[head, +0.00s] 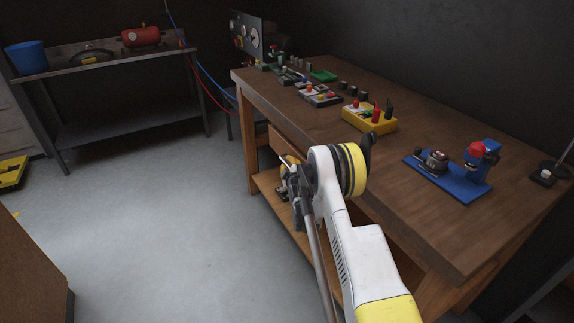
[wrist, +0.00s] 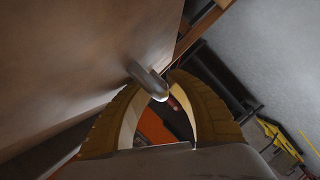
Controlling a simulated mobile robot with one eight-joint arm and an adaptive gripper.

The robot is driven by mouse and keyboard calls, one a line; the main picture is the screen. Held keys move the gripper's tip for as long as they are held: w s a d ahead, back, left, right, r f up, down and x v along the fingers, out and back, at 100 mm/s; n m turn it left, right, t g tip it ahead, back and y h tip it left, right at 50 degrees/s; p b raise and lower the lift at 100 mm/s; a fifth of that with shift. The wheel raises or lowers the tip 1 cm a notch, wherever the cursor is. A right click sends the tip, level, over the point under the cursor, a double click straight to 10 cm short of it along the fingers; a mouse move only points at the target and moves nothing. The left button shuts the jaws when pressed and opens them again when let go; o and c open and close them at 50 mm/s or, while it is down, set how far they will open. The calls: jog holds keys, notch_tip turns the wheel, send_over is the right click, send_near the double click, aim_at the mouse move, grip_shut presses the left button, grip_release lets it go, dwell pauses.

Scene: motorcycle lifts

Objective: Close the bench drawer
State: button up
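The wooden bench (head: 400,160) runs along the right in the head view. Its drawer (head: 284,143) juts out from below the bench top, just beyond my arm; my wrist covers part of it. In the wrist view a large flat brown panel (wrist: 70,60), apparently the drawer front, fills the upper left. A grey rounded handle (wrist: 148,80) stands out from it at my fingertips. My gripper (wrist: 155,82) has two yellow curved fingers bent towards each other around the handle's end. Whether they press on it I cannot tell. In the head view the gripper (head: 289,182) is mostly hidden by my wrist.
A yellow box with buttons (head: 369,118), a blue-based fixture (head: 447,178) and several small parts lie on the bench top. A lower shelf (head: 271,189) runs underneath. A metal table (head: 110,50) stands at the back left. The grey floor (head: 150,220) left of the bench is clear.

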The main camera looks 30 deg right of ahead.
jog(key=shift+s, duration=0.1)
jog(key=v, duration=0.7)
jog(key=shift+a, duration=0.1)
jog(key=shift+s, duration=0.15)
jog(key=shift+a+r, duration=0.1)
jog(key=shift+r, duration=0.05)
